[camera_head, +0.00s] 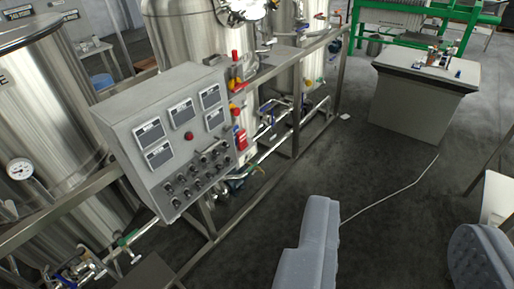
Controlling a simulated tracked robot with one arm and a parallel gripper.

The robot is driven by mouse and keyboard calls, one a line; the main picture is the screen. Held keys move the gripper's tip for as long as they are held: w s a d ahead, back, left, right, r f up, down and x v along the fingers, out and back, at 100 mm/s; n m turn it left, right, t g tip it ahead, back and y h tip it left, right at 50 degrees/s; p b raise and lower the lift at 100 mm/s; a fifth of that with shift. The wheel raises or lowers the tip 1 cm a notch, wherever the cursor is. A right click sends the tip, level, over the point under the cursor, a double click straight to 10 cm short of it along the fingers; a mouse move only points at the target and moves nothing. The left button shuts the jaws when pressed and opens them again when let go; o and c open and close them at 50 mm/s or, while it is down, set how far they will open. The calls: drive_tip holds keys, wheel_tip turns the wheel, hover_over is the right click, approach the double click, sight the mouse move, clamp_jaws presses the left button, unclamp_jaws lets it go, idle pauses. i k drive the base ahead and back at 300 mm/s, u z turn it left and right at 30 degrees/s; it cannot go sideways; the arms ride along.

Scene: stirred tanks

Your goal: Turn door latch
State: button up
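No door and no door latch can be made out in the head camera view. A round metal fitting (240,10) on the middle steel tank (183,35) is cut off by the top edge. I cannot tell whether it has a latch. No gripper fingers can be made out. Grey-blue parts at the bottom centre and bottom right may belong to my own body, but I cannot be sure.
A grey control panel (150,110) with displays and knobs stands on a metal frame before the tanks. A large tank (45,110) is at left. A grey pedestal (415,105) and green frame (463,25) stand upper right. A thin cable (392,194) crosses otherwise open floor.

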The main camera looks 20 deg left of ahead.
sight(227, 127)
drive_tip(key=z, duration=0.15)
drive_tip(key=k, duration=0.45)
drive_tip(key=z, duration=0.4)
drive_tip(key=i, duration=1.2)
drive_tip(key=u, duration=0.95)
drive_tip(key=i, duration=1.05)
drive_tip(key=u, duration=0.65)
